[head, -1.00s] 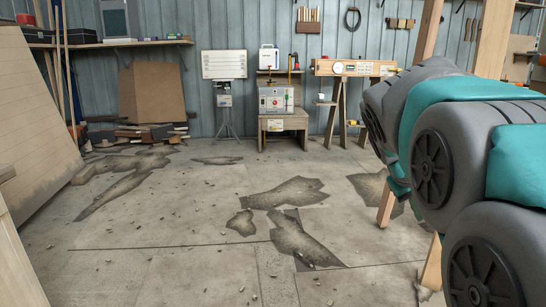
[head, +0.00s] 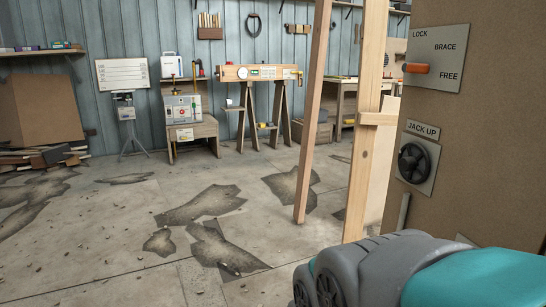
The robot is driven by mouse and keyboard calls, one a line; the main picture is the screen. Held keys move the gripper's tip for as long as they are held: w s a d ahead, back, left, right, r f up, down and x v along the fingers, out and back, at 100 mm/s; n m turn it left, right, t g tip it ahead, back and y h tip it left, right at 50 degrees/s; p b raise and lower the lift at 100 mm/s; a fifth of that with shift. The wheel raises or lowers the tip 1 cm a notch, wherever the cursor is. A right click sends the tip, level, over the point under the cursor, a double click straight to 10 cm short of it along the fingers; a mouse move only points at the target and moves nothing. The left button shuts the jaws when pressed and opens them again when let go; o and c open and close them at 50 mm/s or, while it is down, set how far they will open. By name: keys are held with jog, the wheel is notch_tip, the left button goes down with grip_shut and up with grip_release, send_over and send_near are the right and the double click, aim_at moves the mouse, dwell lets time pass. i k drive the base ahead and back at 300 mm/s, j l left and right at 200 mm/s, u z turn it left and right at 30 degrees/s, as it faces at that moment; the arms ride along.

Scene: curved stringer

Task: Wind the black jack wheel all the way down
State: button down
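The black jack wheel (head: 414,162) is a small round knob on a square grey plate, under a label reading JACK UP. The plate sits on the brown panel (head: 475,150) at the right of the head view. My arm (head: 400,280), grey and teal, shows at the bottom right, below the wheel and apart from it in the picture. My gripper's fingers are not in view.
Above the wheel, an orange lever (head: 415,68) sits on a plate marked LOCK, BRACE and FREE, nearest the BRACE-LOCK side. Wooden posts (head: 368,130) stand just left of the panel. A workbench (head: 192,140) stands at the back. The cracked floor (head: 110,230) is open at left.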

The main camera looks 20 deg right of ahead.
aim_at(414, 162)
jog(key=z, duration=1.2)
